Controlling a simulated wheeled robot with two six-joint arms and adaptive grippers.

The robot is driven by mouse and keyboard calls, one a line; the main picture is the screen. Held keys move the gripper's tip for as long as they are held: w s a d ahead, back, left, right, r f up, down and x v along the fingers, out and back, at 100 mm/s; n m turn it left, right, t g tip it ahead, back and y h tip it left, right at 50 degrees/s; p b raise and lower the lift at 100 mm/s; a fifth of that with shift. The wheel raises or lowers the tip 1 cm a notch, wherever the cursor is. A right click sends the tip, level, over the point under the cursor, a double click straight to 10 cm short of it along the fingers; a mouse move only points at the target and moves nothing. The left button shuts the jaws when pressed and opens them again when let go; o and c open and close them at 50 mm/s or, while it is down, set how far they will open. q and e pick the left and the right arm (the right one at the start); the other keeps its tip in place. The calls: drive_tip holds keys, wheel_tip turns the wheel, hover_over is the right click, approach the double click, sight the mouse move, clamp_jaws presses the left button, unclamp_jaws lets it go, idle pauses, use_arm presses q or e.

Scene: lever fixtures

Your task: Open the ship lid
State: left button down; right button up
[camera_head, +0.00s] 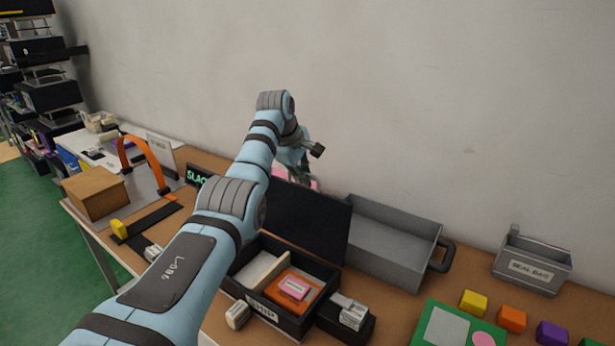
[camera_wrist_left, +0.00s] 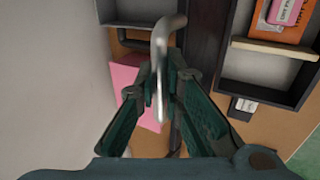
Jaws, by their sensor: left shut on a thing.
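The dark box (camera_head: 318,322) stands on the table with a partly legible label on its front. Its black lid (camera_head: 312,222) stands raised at the back edge, and the inside of the box is open to view. My left gripper (camera_wrist_left: 161,70) is shut on a grey bent handle (camera_wrist_left: 163,32), beside the lid, which shows nearly edge-on as a dark band in the wrist view (camera_wrist_left: 205,40). In the head view my left gripper (camera_head: 303,165) is behind the lid's top edge, partly hidden by my arm. My right gripper is not in view.
Inside the box lie an orange packet (camera_head: 293,287) and a cream divider (camera_head: 262,270). A grey bin (camera_head: 390,243) stands right of the lid. A pink block (camera_wrist_left: 128,75) is behind the lid. The wall is close behind the table.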

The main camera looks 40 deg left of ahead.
use_arm(q)
drive_tip(key=shift+a, duration=0.1)
drive_tip(key=shift+w, duration=0.1)
idle(0.3)
drive_tip(key=c, duration=1.7)
unclamp_jaws()
drive_tip(key=shift+r, duration=0.1)
drive_tip(key=v, duration=1.1)
drive_tip(key=shift+r, duration=0.35)
